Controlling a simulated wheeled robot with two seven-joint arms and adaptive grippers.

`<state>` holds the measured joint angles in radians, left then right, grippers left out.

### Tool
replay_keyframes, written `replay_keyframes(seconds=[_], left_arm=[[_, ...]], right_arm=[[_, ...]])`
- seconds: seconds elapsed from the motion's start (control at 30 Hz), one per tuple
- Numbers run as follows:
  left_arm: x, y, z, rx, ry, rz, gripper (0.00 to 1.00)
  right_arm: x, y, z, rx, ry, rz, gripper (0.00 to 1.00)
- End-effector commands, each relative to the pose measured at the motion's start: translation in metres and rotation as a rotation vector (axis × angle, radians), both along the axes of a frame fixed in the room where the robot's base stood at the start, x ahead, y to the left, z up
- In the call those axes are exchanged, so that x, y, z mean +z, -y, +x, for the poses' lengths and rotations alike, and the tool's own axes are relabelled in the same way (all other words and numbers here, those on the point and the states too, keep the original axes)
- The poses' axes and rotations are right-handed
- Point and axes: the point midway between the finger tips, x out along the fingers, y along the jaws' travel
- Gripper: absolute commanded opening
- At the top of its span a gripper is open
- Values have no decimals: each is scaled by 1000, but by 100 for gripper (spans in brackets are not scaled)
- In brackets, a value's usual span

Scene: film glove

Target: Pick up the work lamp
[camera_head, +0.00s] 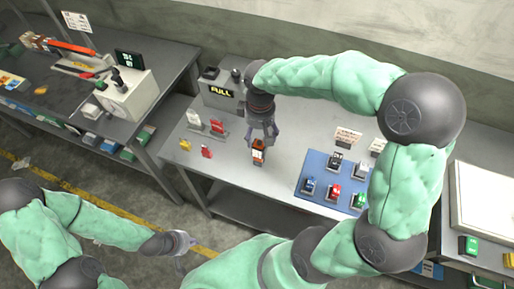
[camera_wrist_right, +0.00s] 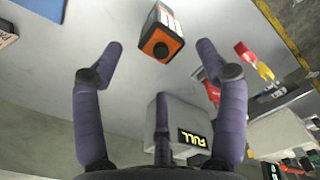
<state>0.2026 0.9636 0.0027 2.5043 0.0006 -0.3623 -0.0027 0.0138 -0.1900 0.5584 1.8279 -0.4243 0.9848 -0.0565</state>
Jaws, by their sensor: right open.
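A small orange and black block-shaped item, which looks like the work lamp (camera_head: 258,152), stands on the grey table (camera_head: 235,184). In the right wrist view the lamp (camera_wrist_right: 163,34) shows a dark round knob on its near face, just beyond and between the fingertips. My right gripper (camera_head: 262,134) is open and empty, reaching down right beside the lamp, with a gap seen in the wrist view. My left gripper (camera_head: 181,242) hangs low at the left, away from the table; its fingers are too small to judge.
A grey box with a lit "FULL" sign (camera_head: 221,92) stands behind the gripper. Red (camera_head: 206,151) and yellow (camera_head: 184,145) small items lie left of the lamp. A blue mat (camera_head: 318,164) with several coloured items lies right.

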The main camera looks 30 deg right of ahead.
Motion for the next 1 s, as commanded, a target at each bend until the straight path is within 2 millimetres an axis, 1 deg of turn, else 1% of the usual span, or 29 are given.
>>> replay_keyframes(seconds=[0.03,0.1,0.2,0.37,0.47,0.7,0.8,0.97,1.0], left_arm=[[-3,0,0,0,0,0,0],[-5,0,0,0,0,0,0],[-6,0,0,0,1,0,0],[-7,0,1,0,1,0,0],[-10,0,1,0,1,0,0],[-18,0,1,0,1,0,0],[-19,0,1,0,1,0,0],[-18,0,1,0,1,0,0],[-18,0,1,0,1,0,0]], right_arm=[[-10,0,0,0,-3,0,73],[-18,0,0,0,-2,-1,73],[-25,0,0,1,0,0,73],[-31,0,0,1,-1,0,73],[-41,-1,-1,1,-1,1,73],[-74,-2,-2,0,-1,0,73],[-79,-2,-2,0,0,0,73],[-79,-2,-2,0,1,0,73],[-79,-2,-2,0,1,0,70]])
